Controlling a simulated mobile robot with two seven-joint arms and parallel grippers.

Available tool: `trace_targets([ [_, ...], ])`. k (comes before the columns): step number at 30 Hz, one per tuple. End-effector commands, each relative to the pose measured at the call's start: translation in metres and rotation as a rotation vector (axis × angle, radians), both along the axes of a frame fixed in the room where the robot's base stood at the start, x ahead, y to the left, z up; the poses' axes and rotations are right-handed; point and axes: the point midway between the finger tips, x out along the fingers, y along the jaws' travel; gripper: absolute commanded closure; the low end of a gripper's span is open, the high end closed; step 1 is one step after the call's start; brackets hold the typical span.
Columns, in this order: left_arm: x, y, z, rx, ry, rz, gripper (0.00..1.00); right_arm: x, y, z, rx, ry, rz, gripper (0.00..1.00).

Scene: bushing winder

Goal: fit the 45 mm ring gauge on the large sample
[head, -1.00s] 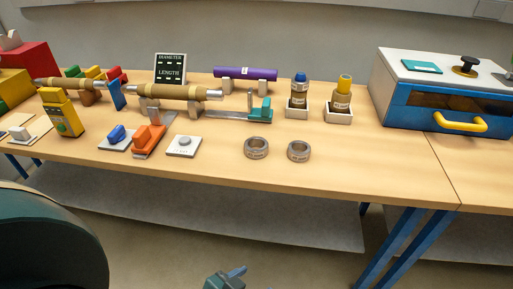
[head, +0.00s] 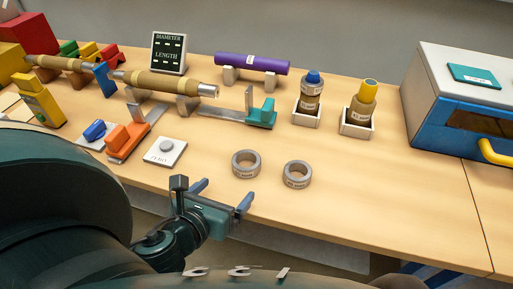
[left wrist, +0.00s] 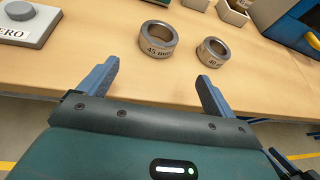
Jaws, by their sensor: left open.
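The 45 mm ring gauge (head: 246,164) is a grey metal ring lying flat on the table; its "45 mm" label reads in the left wrist view (left wrist: 158,40). A smaller ring marked 40 (head: 297,174) lies to its right. A brown wound sample (head: 160,84) with metal ends rests across supports in the middle. A similar sample (head: 57,63) sits farther left; I cannot tell for sure which is the large one. My left gripper (head: 222,195) is open and empty near the table's front edge, short of the 45 mm ring, which shows beyond and between its fingers in the wrist view.
An orange slide (head: 128,141), a ZERO plate (head: 166,152) and a teal-ended measuring slide (head: 260,113) stand near the sample. Two bottles in white holders (head: 357,124) and a blue cabinet (head: 440,115) are to the right. A purple cylinder (head: 252,62) lies behind. The table front right is clear.

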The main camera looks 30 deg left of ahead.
Motion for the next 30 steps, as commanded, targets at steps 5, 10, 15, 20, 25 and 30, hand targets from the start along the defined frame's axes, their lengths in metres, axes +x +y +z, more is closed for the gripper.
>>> trace_targets([
  [5, 0.007, 0.003, 0.005, 0.089, -0.013, -0.026, 0.09, -0.005, 0.000, -0.003, -0.001, 0.014, 0.000, 0.64],
  [10, 0.034, 0.007, -0.005, 0.088, -0.015, -0.024, 0.09, -0.009, 0.000, -0.004, -0.002, 0.025, 0.000, 0.64],
  [15, 0.061, 0.010, -0.017, 0.085, -0.013, -0.025, 0.09, -0.011, 0.000, -0.005, -0.001, 0.031, -0.002, 0.64],
  [20, 0.073, 0.012, -0.023, 0.084, -0.011, -0.026, 0.09, -0.011, 0.000, -0.005, 0.000, 0.031, -0.004, 0.64],
  [25, 0.089, 0.015, -0.026, 0.083, -0.013, -0.025, 0.09, -0.009, 0.000, -0.002, 0.000, 0.028, -0.004, 0.64],
  [30, 0.113, 0.019, -0.035, 0.083, -0.012, -0.024, 0.09, -0.006, -0.002, -0.001, -0.002, 0.027, -0.010, 0.64],
])
